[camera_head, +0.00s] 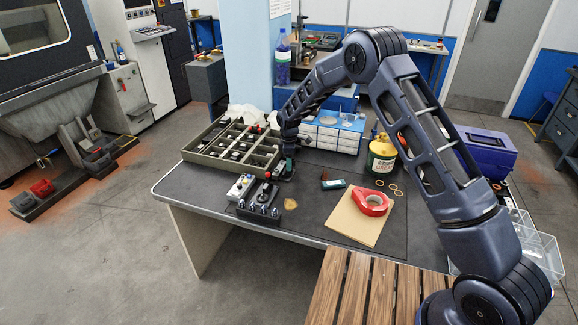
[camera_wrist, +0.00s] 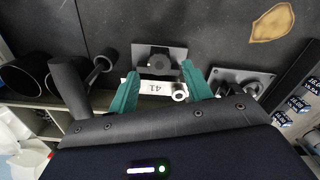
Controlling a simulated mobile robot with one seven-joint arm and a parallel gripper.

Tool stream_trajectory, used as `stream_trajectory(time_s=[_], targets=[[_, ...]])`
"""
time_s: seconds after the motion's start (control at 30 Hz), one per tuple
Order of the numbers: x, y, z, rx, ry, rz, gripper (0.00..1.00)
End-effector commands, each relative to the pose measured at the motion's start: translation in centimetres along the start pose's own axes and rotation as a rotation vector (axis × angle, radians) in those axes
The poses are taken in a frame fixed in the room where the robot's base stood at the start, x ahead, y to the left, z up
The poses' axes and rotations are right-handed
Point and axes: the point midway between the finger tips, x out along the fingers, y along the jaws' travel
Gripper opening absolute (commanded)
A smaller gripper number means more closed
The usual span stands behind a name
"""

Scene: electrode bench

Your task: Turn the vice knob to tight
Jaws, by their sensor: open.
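My gripper (camera_wrist: 162,72) shows two teal fingers, spread apart, in the wrist view. Between and just beyond the fingertips is a dark grey block with a round knob (camera_wrist: 158,62), which may be the vice. I see nothing clamped between the fingers. A white part marked 41 (camera_wrist: 154,88) and a small silver ring (camera_wrist: 180,92) lie nearer the palm, between the fingers. In the head view my gripper (camera_head: 287,168) points down at the front right corner of the compartment tray. The knob's setting cannot be read, and my gripper hides the spot beneath it there.
The compartment tray (camera_head: 222,164) stands left of my gripper. A black fixture with upright pegs (camera_head: 262,204) and a small white box (camera_head: 240,186) are in front. A yellow-green can (camera_head: 381,157) stands to the right.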

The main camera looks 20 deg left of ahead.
Motion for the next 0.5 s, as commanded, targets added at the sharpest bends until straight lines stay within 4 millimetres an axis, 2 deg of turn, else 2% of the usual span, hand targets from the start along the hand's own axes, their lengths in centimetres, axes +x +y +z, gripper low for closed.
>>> stream_trajectory(time_s=[0.2, 0.5], targets=[[1.9, 0.0, 0.0, 0.0, -0.001, 0.0, 0.49], [2.2, 0.0, 0.0, 0.0, 0.0, 0.0, 0.49]])
